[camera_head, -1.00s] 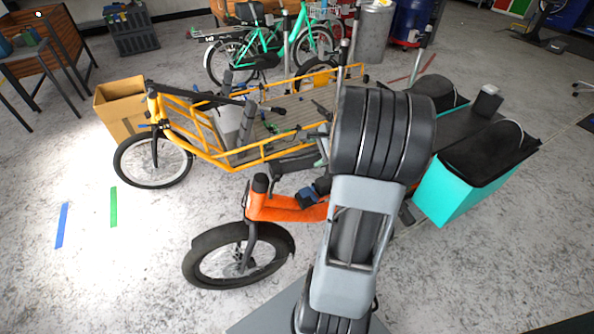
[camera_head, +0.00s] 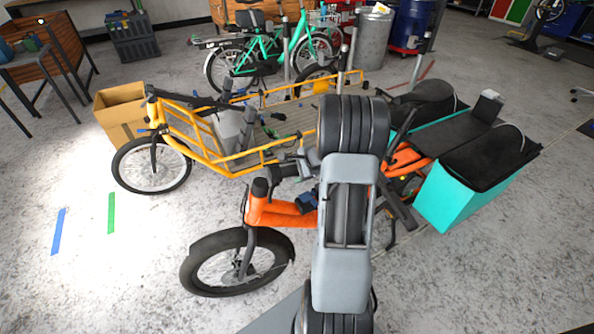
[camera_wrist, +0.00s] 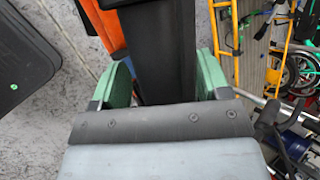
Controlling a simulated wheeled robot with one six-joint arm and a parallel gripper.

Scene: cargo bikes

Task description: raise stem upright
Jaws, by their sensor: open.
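The orange cargo bike (camera_head: 285,213) stands in front of me, its front wheel toward the lower left. A black bar (camera_wrist: 160,45), which looks like its folded stem, runs down the middle of the wrist view. My gripper (camera_wrist: 163,80) is open, with one green finger on each side of this bar. I cannot tell whether the fingers touch it. Its lower end is hidden behind my wrist. In the head view my arm covers the middle of the bike, and I cannot make out the fingers or the stem clearly.
A yellow cargo bike (camera_head: 205,150) stands close behind the orange one, with a cardboard box (camera_head: 118,113) at its left. Teal side boxes (camera_head: 448,200) with black tops sit at the orange bike's rear.

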